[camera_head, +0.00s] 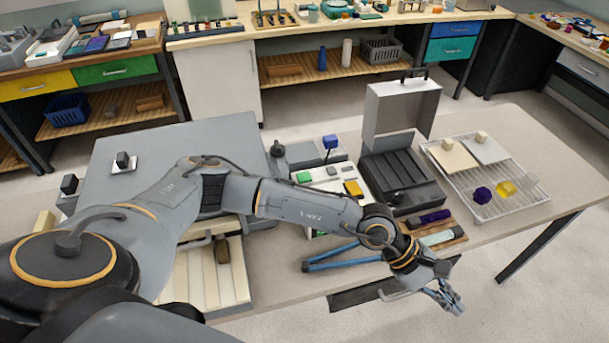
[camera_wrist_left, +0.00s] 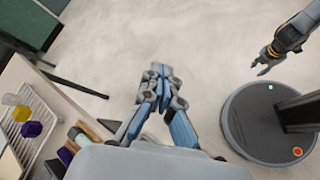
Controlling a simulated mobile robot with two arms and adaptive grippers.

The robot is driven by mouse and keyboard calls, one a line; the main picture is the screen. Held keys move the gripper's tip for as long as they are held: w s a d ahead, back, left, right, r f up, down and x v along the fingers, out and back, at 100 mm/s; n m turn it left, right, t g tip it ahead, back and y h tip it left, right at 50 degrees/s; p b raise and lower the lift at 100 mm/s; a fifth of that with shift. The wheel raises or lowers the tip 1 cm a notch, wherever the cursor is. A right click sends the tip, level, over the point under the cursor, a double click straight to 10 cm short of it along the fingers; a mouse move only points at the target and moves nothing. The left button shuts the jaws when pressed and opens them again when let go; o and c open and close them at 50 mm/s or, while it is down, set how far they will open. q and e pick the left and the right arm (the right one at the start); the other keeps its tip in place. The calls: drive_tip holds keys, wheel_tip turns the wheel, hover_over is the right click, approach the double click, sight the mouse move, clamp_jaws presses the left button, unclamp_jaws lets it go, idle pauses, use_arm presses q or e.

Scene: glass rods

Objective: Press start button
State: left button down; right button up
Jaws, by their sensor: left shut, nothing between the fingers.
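A pale control panel (camera_head: 322,197) stands in the middle of the table in the head view. It bears a green button (camera_head: 304,177) and a yellow block-like part (camera_head: 353,188); I cannot read which is the start button. My left arm passes in front of part of the panel. My left gripper (camera_head: 447,296) is shut and empty, beyond the table's front edge, right of and nearer than the panel. Its fingers also show together in the left wrist view (camera_wrist_left: 157,78), above bare floor. My right gripper (camera_wrist_left: 262,66) shows small in that view, its fingers apart, with nothing visible between them.
An open dark case (camera_head: 402,178) stands right of the panel. A wire rack (camera_head: 520,203) holds purple and yellow pieces at the right. Blue bars (camera_head: 340,258) and a wooden tray (camera_head: 445,243) lie near the front edge. A blue-topped post (camera_head: 330,142) stands behind the panel.

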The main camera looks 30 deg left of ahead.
sight(305, 178)
use_arm(q)
drive_tip(key=w+a+f+m+y, duration=0.2)
drive_tip(key=w+a+f+y, duration=0.1)
drive_tip(key=a, duration=0.3)
drive_tip(key=w+a+f+m+y, duration=0.2)
drive_tip(key=a+y, duration=0.1)
drive_tip(key=a, duration=0.2)
drive_tip(key=w+a+r+m+t+y, duration=0.1)
drive_tip(key=w+a+y, duration=0.1)
drive_tip(key=a, duration=0.5)
drive_tip(key=w+a+m+t+y, duration=0.1)
drive_tip(key=w+a+y, duration=0.2)
drive_tip(key=a, duration=0.5)
drive_tip(key=w+a+r+m+t+y, duration=0.1)
drive_tip(key=w+a+y, duration=0.2)
drive_tip(key=a, duration=0.4)
drive_tip(key=shift+w+a+r+m+t, duration=0.15)
drive_tip(key=shift+w+m+t, duration=0.05)
drive_tip(key=shift+w, duration=0.25)
drive_tip(key=shift+w+a+r+m+t, duration=0.15)
drive_tip(key=shift+w+m+t, duration=0.05)
drive_tip(key=shift+w, duration=0.25)
drive_tip(key=w+a+r+y, duration=0.1)
drive_tip(key=a+r+y, duration=0.1)
drive_tip(key=a, duration=0.3)
drive_tip(key=w+a+r+m+t+y, duration=0.1)
drive_tip(key=w+a+r+y, duration=0.1)
drive_tip(key=a+r, duration=0.2)
drive_tip(key=shift+a+r+y, duration=0.4)
drive_tip(key=shift+a, duration=0.7)
